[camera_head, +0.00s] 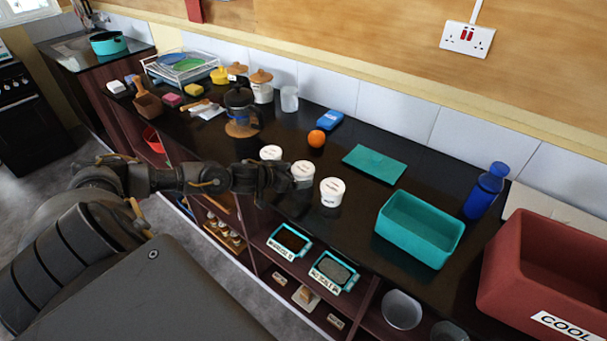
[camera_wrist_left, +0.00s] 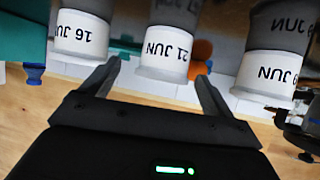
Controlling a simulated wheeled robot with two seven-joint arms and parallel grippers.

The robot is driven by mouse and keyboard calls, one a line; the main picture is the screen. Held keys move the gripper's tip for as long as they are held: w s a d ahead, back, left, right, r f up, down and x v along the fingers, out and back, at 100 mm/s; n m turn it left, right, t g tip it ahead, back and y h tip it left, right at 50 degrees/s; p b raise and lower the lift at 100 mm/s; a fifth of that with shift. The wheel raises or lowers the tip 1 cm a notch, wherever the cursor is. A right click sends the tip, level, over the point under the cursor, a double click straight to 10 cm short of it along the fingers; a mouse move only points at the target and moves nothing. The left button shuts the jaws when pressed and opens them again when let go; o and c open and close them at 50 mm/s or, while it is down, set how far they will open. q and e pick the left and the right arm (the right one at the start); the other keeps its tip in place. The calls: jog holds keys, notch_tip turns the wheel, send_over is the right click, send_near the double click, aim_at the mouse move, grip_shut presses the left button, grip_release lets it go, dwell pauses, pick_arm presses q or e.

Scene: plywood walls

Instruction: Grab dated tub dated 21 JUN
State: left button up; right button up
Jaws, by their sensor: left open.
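Three white lidded tubs stand in a row near the counter's front edge. In the left wrist view, which is upside down, the middle tub (camera_wrist_left: 167,52) reads 21 JUN; it is also the middle one in the head view (camera_head: 304,168). The tub reading 16 JUN (camera_wrist_left: 80,35) is the nearest one in the head view (camera_head: 332,190). The third tub (camera_wrist_left: 270,75) has a date ending in JUN, its number partly cut off; it is the farthest (camera_head: 271,152). My left gripper (camera_wrist_left: 159,74) is open and empty, its fingers pointing at the 21 JUN tub. My right gripper is out of view.
An orange (camera_head: 316,138), a blue box (camera_head: 329,120) and a teal mat (camera_head: 375,163) lie behind the tubs. A teal bin (camera_head: 420,228), a blue bottle (camera_head: 486,190) and a red cooler box (camera_head: 550,270) stand right. A coffee press (camera_head: 240,108) stands left.

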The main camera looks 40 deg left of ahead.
aim_at(303, 173)
pick_arm(q)
jog(key=shift+w+f+p, duration=0.1)
jog(key=shift+w+p, duration=0.3)
jog(key=shift+p, duration=0.05)
jog(key=x, duration=0.2)
jog(key=p+x, duration=0.1)
jog(key=x, duration=0.1)
jog(key=shift+a+f, duration=0.2)
jog(key=shift+f, duration=0.1)
jog(key=c, duration=1.2)
